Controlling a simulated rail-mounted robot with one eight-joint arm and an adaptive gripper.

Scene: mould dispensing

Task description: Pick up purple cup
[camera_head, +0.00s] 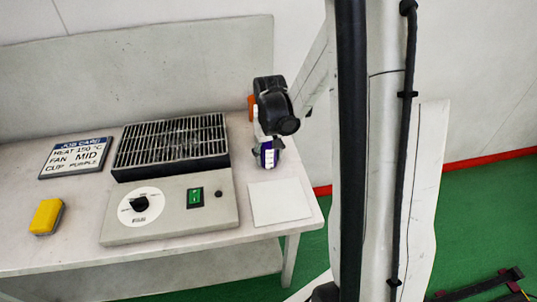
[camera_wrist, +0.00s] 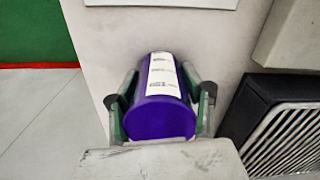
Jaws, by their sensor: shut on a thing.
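The purple cup (camera_wrist: 160,118) is in the middle of the wrist view, with a white printed label down its side. My gripper (camera_wrist: 160,98) has one finger on each side of the cup and is shut on it. In the head view the cup (camera_head: 267,155) shows as a small purple and white patch under my gripper, near the right end of the table. My wrist covers its upper part there. I cannot tell whether the cup touches the table.
A black-grilled heater (camera_head: 172,142) lies left of the cup. In front are a control box (camera_head: 170,208) with a dial and green switch, and a white square (camera_head: 280,202). A job card (camera_head: 76,152) and a yellow object (camera_head: 47,216) lie further left. An orange thing (camera_head: 251,107) shows behind my wrist.

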